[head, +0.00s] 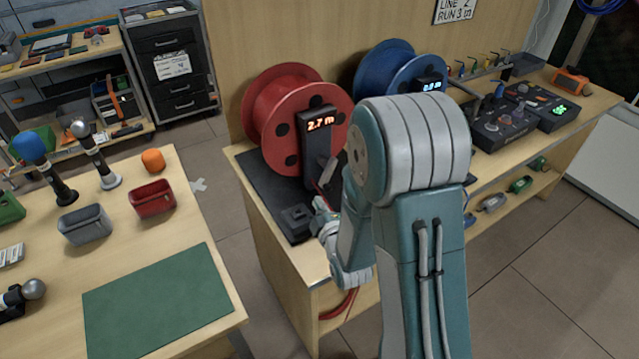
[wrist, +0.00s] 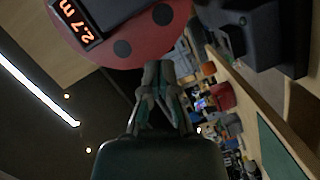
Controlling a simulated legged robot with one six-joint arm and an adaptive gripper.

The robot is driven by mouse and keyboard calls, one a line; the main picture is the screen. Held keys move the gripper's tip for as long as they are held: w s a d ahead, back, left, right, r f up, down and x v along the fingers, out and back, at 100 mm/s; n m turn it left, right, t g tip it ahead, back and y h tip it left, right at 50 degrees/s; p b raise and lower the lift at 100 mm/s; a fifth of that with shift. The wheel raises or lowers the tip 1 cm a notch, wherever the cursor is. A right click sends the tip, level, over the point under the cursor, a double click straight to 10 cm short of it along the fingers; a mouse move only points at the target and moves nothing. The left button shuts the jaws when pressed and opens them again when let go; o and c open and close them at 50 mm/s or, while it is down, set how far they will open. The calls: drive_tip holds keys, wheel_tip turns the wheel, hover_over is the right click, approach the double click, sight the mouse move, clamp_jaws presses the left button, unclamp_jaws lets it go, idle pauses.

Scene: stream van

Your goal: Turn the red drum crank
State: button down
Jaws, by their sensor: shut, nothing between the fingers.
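The red drum (head: 262,112) stands on a black base on the wooden bench, with a display reading 2.7 m on its front. A small pale and reddish piece (head: 327,172) beside the post under the display may be the crank; my arm partly covers that area. My gripper (head: 318,205) is low in front of the drum, near the base's front right edge. In the wrist view my gripper (wrist: 158,72) is shut and empty, its tips together in front of the drum's red flange (wrist: 150,30). I cannot tell whether it touches anything. The crank is not clear in the wrist view.
A blue drum (head: 378,68) stands right of the red one, partly behind my arm. A black block (head: 297,218) sits on the base by my gripper. Control boxes (head: 505,125) lie farther right. A separate table with a green mat (head: 158,300) and bins is at left, across a floor gap.

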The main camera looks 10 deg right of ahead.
sight(321, 181)
drive_tip(key=w, duration=0.3)
drive_tip(key=w+d+f, duration=0.1)
drive_tip(key=w, duration=0.2)
drive_tip(key=w+f, duration=0.1)
drive_tip(key=w, duration=0.2)
drive_tip(key=shift+w+d+f, duration=0.1)
drive_tip(key=shift+w+d, duration=0.15)
drive_tip(key=shift+d, duration=0.15)
drive_tip(key=shift+w+d+f, duration=0.1)
drive_tip(key=shift+d+f, duration=0.1)
drive_tip(key=shift+d, duration=0.25)
drive_tip(key=shift+d+f+n, duration=0.1)
drive_tip(key=shift+f+n, duration=0.2)
drive_tip(key=shift+n, duration=0.5)
drive_tip(key=shift+w+d+f+n+t, duration=0.1)
drive_tip(key=shift+d+f+n+t, duration=0.05)
drive_tip(key=shift+n+t, duration=0.2)
drive_tip(key=shift+d+f+n, duration=0.1)
drive_tip(key=shift+f+n, duration=0.05)
drive_tip(key=shift+n, duration=0.2)
